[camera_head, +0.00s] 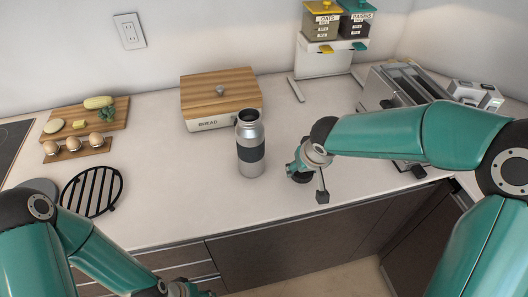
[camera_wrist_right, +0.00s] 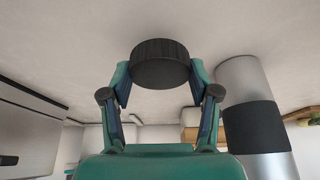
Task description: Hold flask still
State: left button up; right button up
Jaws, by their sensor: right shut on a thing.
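A silver flask (camera_head: 250,143) with a dark band stands upright on the counter, its top open and uncapped. In the right wrist view the flask (camera_wrist_right: 243,85) is at the right, beside my gripper and apart from it. My right gripper (camera_head: 308,178) is to the right of the flask in the head view. In the wrist view its fingers are shut on a round black lid (camera_wrist_right: 160,64). My left gripper (camera_head: 188,289) is at the bottom edge of the head view, mostly cut off, well away from the flask; its fingers cannot be made out.
A bread box (camera_head: 208,123) with a wooden lid stands behind the flask. At the left are a black round trivet (camera_head: 91,191), an egg holder (camera_head: 75,150) and a cutting board (camera_head: 118,119). A toaster (camera_head: 375,91) and a canister stand (camera_head: 322,64) are at the back right.

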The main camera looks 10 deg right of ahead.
aim_at(250, 130)
jog(key=k, duration=1.6)
jog(key=z, duration=0.4)
jog(key=i, duration=0.9)
jog(key=u, duration=0.05)
